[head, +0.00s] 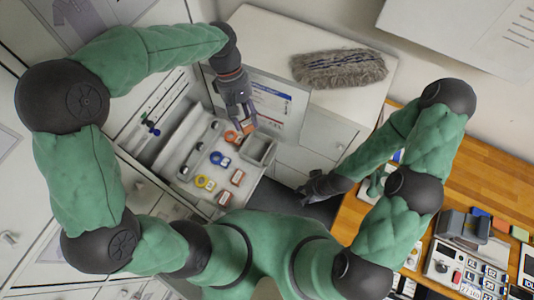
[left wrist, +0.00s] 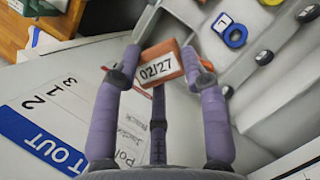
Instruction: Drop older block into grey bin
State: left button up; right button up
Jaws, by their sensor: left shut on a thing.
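My left gripper (head: 243,122) is shut on an orange block (left wrist: 161,66) with a white label reading 02/27, shown in the left wrist view between the fingertips (left wrist: 160,72). In the head view this block (head: 249,128) is above the far part of the open drawer, just left of and behind the small grey bin (head: 262,149). Two more red-orange blocks with white labels, one (head: 237,177) and another (head: 224,198), lie in the drawer; their labels are too small to read. My right gripper (head: 312,189) is low right of the drawer; its fingers are unclear.
Orange (head: 231,137), blue (head: 218,158) and yellow (head: 203,183) rings lie in the drawer near the blocks. A printed sign (head: 271,101) stands behind the bin. A fluffy grey duster (head: 340,68) lies on the white top. A wooden desk (head: 472,185) is at right.

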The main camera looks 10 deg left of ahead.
pick_arm(q)
jog(key=shift+f, duration=0.25)
jog(key=shift+s+f+b, duration=0.1)
jog(key=shift+f+b, duration=0.5)
jog(key=shift+b, duration=0.1)
notch_tip(320, 180, down, 4)
jog(key=b, duration=0.3)
jog(key=shift+f, duration=0.1)
jog(key=o, duration=1)
